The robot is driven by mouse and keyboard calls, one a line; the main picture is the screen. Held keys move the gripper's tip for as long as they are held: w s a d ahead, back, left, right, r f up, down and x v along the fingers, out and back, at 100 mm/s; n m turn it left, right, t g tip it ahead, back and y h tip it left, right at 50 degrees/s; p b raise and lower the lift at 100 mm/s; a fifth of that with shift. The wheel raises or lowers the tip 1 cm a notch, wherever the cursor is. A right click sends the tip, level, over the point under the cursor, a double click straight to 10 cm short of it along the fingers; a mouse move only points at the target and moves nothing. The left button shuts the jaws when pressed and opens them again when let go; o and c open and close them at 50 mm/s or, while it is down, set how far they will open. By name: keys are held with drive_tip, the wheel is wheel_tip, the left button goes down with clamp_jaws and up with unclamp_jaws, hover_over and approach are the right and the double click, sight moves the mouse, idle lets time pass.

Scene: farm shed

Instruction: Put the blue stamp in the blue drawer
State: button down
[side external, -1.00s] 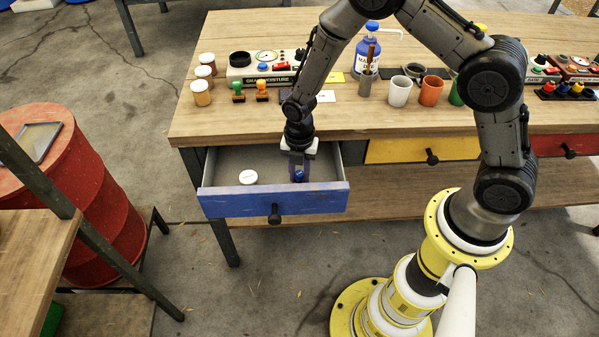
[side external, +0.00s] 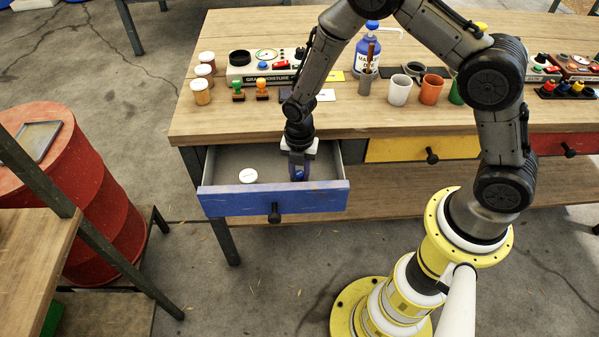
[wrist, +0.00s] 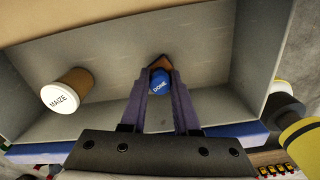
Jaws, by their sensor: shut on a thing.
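The blue drawer (side external: 233,203) is pulled open below the left part of the table. My gripper (side external: 298,172) reaches down into its right half. In the wrist view my gripper (wrist: 160,88) is shut on the blue stamp (wrist: 160,84), whose round blue top reads "DONE". A brown part of the stamp shows beyond the blue top. In the side view only a bit of the blue stamp (side external: 298,175) shows between the fingers. The stamp is inside the drawer's walls; whether it touches the floor cannot be told.
A white-lidded jar marked "MAIZE" (wrist: 68,92) stands in the drawer's left part; it also shows in the side view (side external: 248,175). Green (side external: 238,91) and orange (side external: 262,90) stamps stand on the table above. A closed yellow drawer (side external: 405,150) is to the right.

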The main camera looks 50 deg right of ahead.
idle(0.4)
unclamp_jaws()
idle(0.4)
drive_tip(key=shift+r, duration=0.1)
drive_tip(key=shift+r, duration=3.9)
